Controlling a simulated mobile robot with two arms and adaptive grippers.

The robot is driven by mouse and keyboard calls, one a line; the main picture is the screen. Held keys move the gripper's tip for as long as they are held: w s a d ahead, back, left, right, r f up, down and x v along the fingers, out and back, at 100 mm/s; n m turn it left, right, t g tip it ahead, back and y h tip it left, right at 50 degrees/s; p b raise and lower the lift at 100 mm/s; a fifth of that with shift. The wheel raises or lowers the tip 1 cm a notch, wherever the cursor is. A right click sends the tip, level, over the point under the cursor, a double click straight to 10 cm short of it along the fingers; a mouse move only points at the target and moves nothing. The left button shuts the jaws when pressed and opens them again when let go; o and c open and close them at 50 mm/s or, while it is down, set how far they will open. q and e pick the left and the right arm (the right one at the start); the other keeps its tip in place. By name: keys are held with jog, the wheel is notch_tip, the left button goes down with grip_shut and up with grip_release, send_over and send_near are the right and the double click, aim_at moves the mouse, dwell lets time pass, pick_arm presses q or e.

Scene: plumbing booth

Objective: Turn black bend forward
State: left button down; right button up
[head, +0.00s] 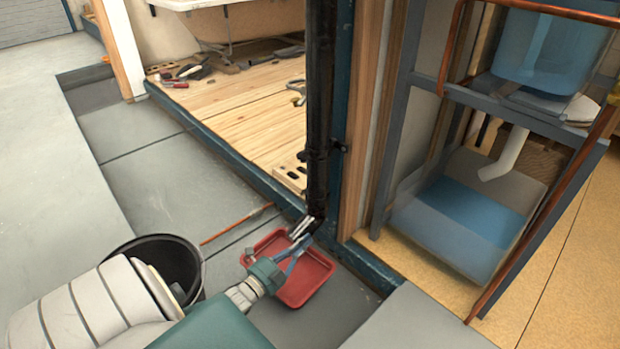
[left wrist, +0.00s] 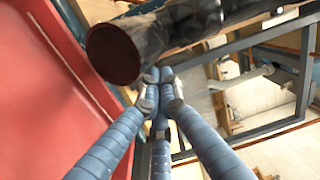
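The black bend (head: 316,217) is at the foot of a tall black pipe (head: 320,110) in the head view. In the left wrist view the black bend (left wrist: 170,35) lies across the top, its round dark-red open end (left wrist: 113,53) facing the camera. My left gripper (head: 303,230) is just below the bend. In the left wrist view the fingertips of my left gripper (left wrist: 158,82) are drawn together beside the bend's lower edge, with nothing seen between them. Whether they touch the bend cannot be told. My right gripper is not in view.
A red tray (head: 310,284) lies on the floor below my left gripper. A black bucket (head: 170,262) stands to its left. A copper pipe (head: 235,225) lies by the wooden platform (head: 240,95). A blue-grey frame with a tank (head: 550,50) stands right.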

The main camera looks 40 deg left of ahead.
pick_arm(q)
jog(key=shift+s+a, duration=0.1)
jog(key=shift+a, duration=0.7)
jog(key=s+d, duration=0.1)
jog(key=s, duration=0.6)
jog(key=shift+s+d+f, duration=0.2)
jog(key=shift+f, duration=0.05)
